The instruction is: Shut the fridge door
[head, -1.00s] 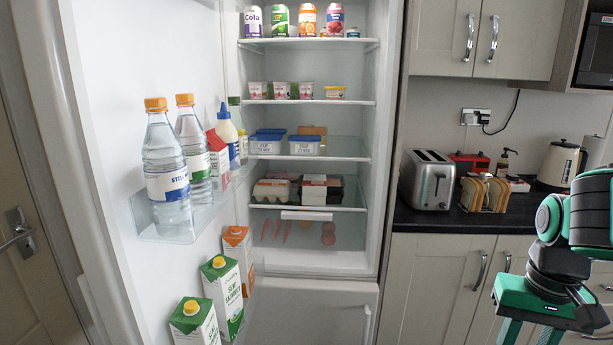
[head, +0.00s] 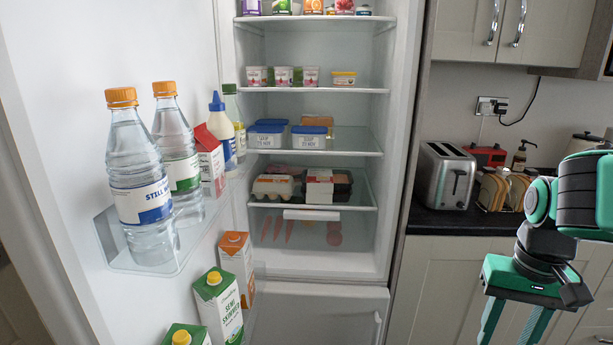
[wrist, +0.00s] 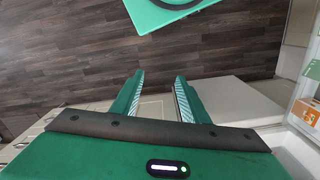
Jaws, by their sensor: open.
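The fridge door (head: 62,150) stands wide open on the left in the head view, its inner side facing me. Its shelves hold water bottles (head: 140,190), a sauce bottle and cartons (head: 218,300). My gripper (head: 507,335) is at the lower right in the head view, in front of the cupboards and apart from the door. It points down with its two fingers spread and nothing between them, as the wrist view (wrist: 160,85) also shows. The door's outer side and handle are hidden.
The wrist view shows bare wooden floor (wrist: 60,50) and part of my green base.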

